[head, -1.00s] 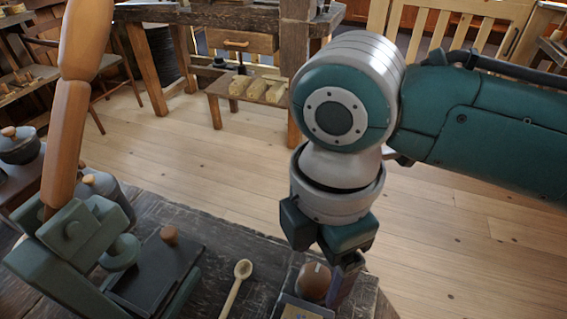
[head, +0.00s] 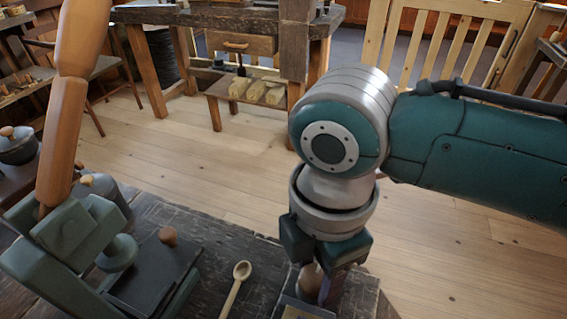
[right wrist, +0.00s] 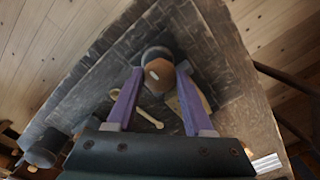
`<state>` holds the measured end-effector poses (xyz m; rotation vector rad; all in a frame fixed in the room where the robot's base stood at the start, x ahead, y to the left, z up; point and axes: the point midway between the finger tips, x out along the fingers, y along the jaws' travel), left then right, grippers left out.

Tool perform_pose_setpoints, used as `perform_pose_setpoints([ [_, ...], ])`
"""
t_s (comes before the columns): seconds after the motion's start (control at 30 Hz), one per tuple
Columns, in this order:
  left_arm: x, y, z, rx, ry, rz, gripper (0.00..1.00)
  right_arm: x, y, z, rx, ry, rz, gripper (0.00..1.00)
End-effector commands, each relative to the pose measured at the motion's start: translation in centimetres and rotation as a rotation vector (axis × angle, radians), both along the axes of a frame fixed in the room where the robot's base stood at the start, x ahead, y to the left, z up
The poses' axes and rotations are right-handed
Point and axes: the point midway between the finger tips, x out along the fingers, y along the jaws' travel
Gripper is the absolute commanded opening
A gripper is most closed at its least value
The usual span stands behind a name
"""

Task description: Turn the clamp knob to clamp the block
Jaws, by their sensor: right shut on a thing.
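The knob (head: 309,284) is round and reddish-brown and stands on the dark bench near its front right corner. In the right wrist view the knob (right wrist: 158,74) has a pale mark on top and sits over a dark grey body. My right gripper (head: 322,286) points down and is shut on the knob. In the right wrist view its purple fingers (right wrist: 158,84) stand on either side of it. A tan piece (right wrist: 197,98), perhaps the block, lies partly hidden behind the right finger. I cannot tell whether it is clamped. My left gripper is not in view.
A wooden spoon (head: 235,286) lies left of the knob. A green lever press (head: 75,240) with a long wooden handle and a dark plate (head: 158,272) with a small knob stand at left. Lidded pots (head: 18,145) are farther left. Open floor lies beyond the bench.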

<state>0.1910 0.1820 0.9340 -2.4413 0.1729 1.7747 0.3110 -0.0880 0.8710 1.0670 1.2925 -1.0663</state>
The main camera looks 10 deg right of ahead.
Motion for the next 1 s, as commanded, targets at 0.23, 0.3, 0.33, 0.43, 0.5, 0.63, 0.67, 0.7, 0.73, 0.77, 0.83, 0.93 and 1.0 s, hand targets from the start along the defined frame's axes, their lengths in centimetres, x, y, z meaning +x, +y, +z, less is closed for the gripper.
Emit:
perform_pose_setpoints([
  [0.23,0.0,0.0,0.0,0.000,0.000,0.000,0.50,0.0,0.0,0.0,0.000,0.001,0.000,0.00],
  [0.3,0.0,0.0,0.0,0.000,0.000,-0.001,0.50,0.0,0.0,0.0,0.000,0.001,0.000,0.00],
  [0.33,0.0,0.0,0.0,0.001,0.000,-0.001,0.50,0.0,0.0,0.0,0.000,0.001,-0.001,0.00],
  [0.43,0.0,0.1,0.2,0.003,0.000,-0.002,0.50,0.0,0.0,0.1,0.000,0.001,-0.010,0.00],
  [0.5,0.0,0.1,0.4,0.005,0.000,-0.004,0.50,0.0,0.0,0.1,0.000,0.002,-0.025,0.00],
  [0.63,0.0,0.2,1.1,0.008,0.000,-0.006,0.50,-0.1,0.0,0.3,-0.001,0.003,-0.073,0.00],
  [0.67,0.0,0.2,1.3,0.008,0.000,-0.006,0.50,-0.1,0.0,0.3,0.000,0.003,-0.090,0.00],
  [0.7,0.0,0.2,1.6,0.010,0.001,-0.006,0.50,-0.1,0.0,0.4,0.001,0.003,-0.113,0.00],
  [0.73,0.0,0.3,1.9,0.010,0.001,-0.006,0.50,-0.1,0.1,0.4,0.002,0.003,-0.134,0.00],
  [0.77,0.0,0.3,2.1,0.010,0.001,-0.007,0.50,-0.1,0.1,0.4,0.000,0.004,-0.155,0.00],
  [0.83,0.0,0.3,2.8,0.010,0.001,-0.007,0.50,-0.1,0.0,0.4,-0.001,0.005,-0.211,0.00],
  [0.93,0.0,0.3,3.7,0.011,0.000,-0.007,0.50,-0.1,0.1,0.5,-0.001,0.005,-0.300,0.00],
  [1.0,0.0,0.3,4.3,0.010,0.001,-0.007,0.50,-0.1,0.1,0.5,0.001,0.005,-0.367,0.00],
])
